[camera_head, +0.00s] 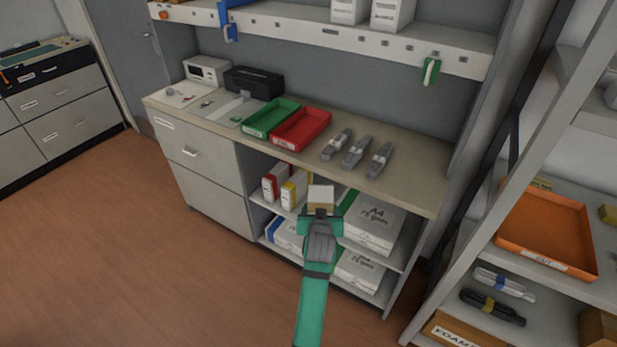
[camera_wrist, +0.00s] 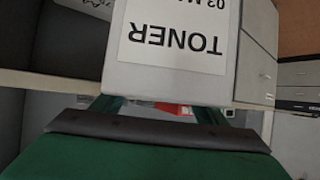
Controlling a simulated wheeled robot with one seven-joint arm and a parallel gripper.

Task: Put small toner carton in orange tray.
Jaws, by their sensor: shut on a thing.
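My gripper (camera_head: 319,212) is shut on the small toner carton (camera_head: 321,196), in front of the open shelves of the bench. In the wrist view the carton (camera_wrist: 172,50) is a pale box with a white label reading TONER upside down, and it fills the top middle. The fingers are mostly hidden behind the carton and the dark palm edge. The orange tray (camera_head: 546,226) lies on the shelf rack at the right, with a white label on its front reading OUT. It looks empty, and my gripper is well to its left, apart from it.
A green tray (camera_head: 270,117) and a red tray (camera_head: 301,128) stand on the bench top (camera_head: 410,187) beside several grey tools. Boxes and A4 paper packs (camera_head: 372,222) fill the shelves below. The rack's slanted upright (camera_head: 500,185) stands just left of the orange tray.

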